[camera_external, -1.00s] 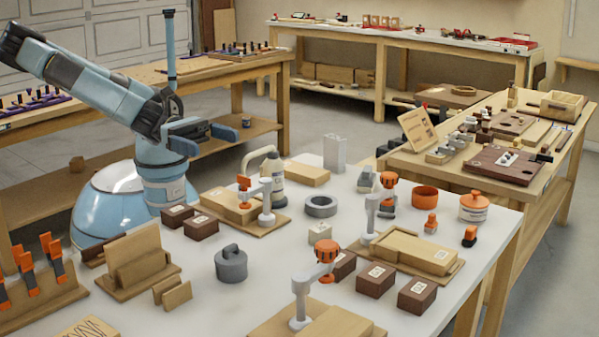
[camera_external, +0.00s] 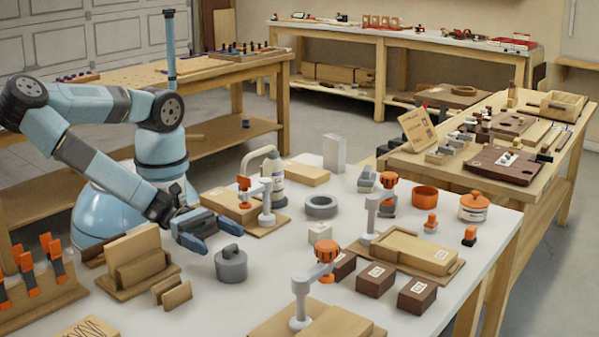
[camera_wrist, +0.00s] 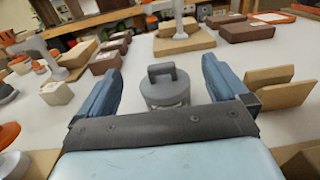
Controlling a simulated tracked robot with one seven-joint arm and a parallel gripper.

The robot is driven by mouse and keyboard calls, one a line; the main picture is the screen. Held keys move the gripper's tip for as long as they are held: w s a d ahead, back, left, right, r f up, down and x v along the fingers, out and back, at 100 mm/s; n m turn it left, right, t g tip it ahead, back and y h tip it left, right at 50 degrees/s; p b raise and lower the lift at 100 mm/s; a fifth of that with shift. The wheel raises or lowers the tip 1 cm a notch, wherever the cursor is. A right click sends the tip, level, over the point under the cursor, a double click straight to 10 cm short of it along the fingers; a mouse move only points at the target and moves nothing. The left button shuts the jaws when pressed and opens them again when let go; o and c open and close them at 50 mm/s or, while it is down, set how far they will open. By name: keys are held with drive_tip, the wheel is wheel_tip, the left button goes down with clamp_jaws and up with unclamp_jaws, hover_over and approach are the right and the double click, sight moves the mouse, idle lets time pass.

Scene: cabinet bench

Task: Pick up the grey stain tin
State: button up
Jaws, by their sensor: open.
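The grey stain tin (camera_external: 231,267) is a short round tin with a lid and a block-like handle on top. It stands upright on the white bench top (camera_external: 215,308). My gripper (camera_external: 222,227) is open and low over the bench, just left of and behind the tin in the external view. In the wrist view the tin (camera_wrist: 165,89) lies ahead, between the two blue fingers of my gripper (camera_wrist: 162,82). I see no contact between the fingers and the tin; its lower front is partly hidden by the gripper body.
Upright wooden boards (camera_external: 136,257) stand left of the tin. A clamp stand with an orange head (camera_external: 300,300) is at front right. A grey ring (camera_external: 321,206) and a wooden block with a clamp (camera_external: 236,207) lie behind. Bare bench lies in front of the tin.

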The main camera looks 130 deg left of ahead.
sight(226, 251)
drive_tip(key=f, duration=0.2)
drive_tip(key=shift+w+f, duration=0.25)
drive_tip(key=shift+f, duration=0.1)
drive_tip(key=shift+w+r, duration=0.1)
drive_tip(key=shift+w, duration=0.6)
drive_tip(key=shift+w+d, duration=0.1)
drive_tip(key=shift+w, duration=0.5)
clamp_jaws()
